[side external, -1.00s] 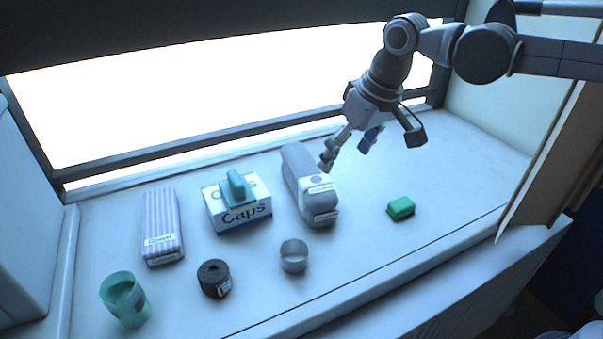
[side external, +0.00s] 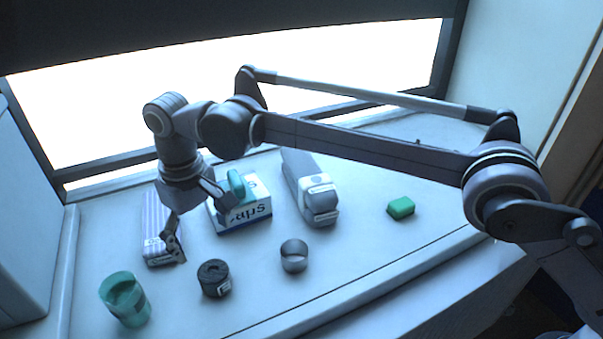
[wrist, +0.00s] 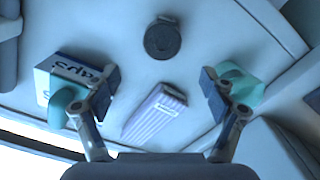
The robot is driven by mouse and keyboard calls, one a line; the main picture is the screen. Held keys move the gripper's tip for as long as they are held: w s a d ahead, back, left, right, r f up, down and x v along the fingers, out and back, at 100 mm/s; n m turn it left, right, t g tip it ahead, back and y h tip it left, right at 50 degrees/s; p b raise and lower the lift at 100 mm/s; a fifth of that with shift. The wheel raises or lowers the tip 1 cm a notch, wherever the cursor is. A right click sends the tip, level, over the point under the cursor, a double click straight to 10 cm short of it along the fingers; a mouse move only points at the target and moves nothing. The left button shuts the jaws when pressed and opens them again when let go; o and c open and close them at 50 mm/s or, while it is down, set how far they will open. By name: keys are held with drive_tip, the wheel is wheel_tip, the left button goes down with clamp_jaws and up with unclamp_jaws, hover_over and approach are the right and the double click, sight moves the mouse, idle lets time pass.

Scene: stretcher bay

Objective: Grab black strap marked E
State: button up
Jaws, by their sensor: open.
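The black strap (side external: 213,277) is a rolled coil with a small white tag, lying on the white counter between the green cup and the grey ring. It also shows in the wrist view as a dark round coil (wrist: 162,39) at the top middle, beyond my fingertips. My gripper (wrist: 160,82) is open and empty, its two fingers wide apart. In the side external view my gripper (side external: 178,240) hangs above the striped pack, up and to the left of the strap and apart from it. The letter on the tag is too small to read.
A striped pack (side external: 157,218), a white-blue Caps box (side external: 243,214) with a teal item on top, and a grey roll (side external: 304,180) stand behind. A green cup (side external: 125,299) is left, a grey ring (side external: 294,256) right, a green block (side external: 401,207) farther right. The counter front is clear.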

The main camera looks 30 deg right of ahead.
sight(212, 270)
drive_tip(key=shift+s+f, duration=0.15)
drive_tip(key=shift+f, duration=2.6)
drive_tip(key=shift+s+f, duration=0.1)
drive_tip(key=shift+f, duration=2.6)
drive_tip(key=c, duration=1.3)
